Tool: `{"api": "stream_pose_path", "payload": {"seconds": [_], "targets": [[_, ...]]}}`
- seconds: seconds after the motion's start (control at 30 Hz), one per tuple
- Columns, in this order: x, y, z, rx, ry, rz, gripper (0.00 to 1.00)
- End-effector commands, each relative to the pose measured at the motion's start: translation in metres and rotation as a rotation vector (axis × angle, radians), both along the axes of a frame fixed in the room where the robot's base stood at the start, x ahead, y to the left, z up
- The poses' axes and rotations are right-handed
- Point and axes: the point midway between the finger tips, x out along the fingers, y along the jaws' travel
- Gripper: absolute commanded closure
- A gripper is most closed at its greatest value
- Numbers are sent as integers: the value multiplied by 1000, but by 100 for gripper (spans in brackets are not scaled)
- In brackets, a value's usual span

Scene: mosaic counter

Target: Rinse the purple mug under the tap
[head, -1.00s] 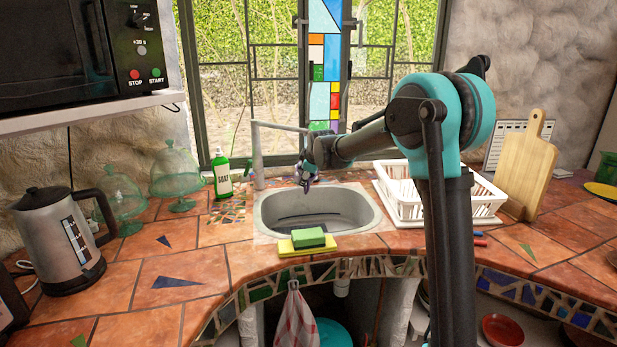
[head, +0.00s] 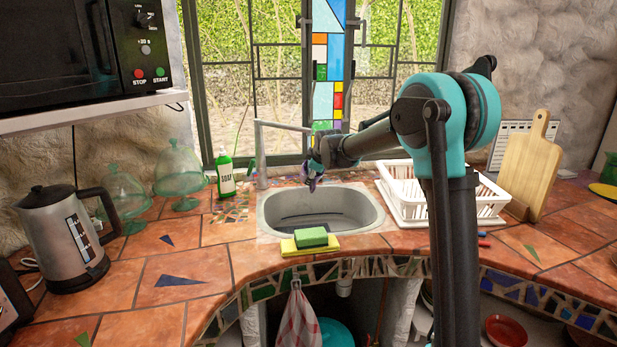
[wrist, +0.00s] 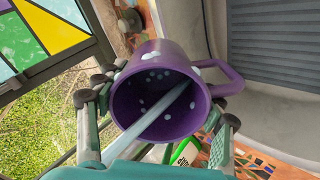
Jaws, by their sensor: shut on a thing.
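The purple mug (wrist: 165,70) with white spots fills the middle of the wrist view, its open mouth facing the camera and its handle to the right. My gripper (wrist: 165,100) is shut on it, with fingers on both sides. A pale streak (wrist: 165,105), apparently water, runs into the mug's mouth. In the head view the mug (head: 313,183) is a small purple shape, partly hidden, below my gripper (head: 319,164) and above the sink's back edge. The grey tap (head: 261,150) stands at the sink's back left, its spout reaching right towards my gripper.
The sink (head: 300,222) has a green sponge on a yellow cloth (head: 330,241) at its front edge. A green soap bottle (head: 225,178) stands left of the tap. A white dish rack (head: 425,205) stands to the right, and the window is close behind.

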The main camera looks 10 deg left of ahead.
Motion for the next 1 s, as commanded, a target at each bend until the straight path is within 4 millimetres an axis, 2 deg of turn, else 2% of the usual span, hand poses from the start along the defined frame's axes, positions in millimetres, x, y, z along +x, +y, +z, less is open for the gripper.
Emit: {"api": "stream_pose_path", "payload": {"seconds": [1.0], "targets": [[-4, 11, 0, 0, -1, 0, 71]]}}
